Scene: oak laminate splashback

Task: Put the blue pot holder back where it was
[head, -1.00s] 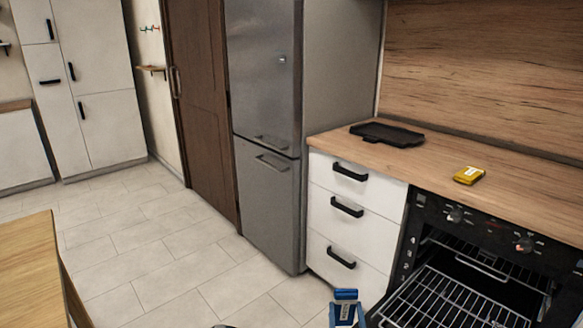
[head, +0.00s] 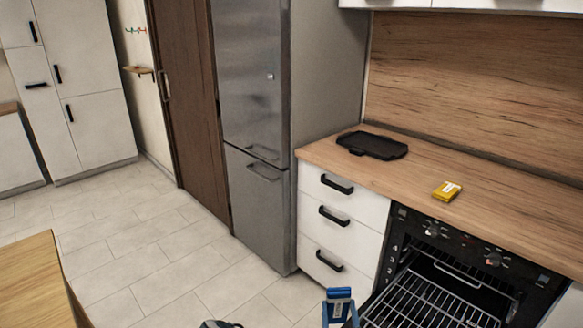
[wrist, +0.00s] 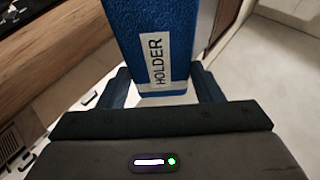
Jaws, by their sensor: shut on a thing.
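The blue pot holder (wrist: 150,45) has a white label reading "HOLDER" and fills the top middle of the wrist view. My gripper (wrist: 163,88) is shut on it, with a blue finger at each side. In the head view the pot holder (head: 339,294) shows small at the bottom edge, in front of the open oven, held by my gripper (head: 339,313). The rest of my arm is mostly out of frame.
The oven (head: 430,262) stands open with wire racks inside, close to my gripper. The wooden counter (head: 412,178) holds a black tray (head: 371,145) and a yellow packet (head: 447,191). A wooden table (head: 30,280) is at lower left. The tiled floor (head: 150,240) between is clear.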

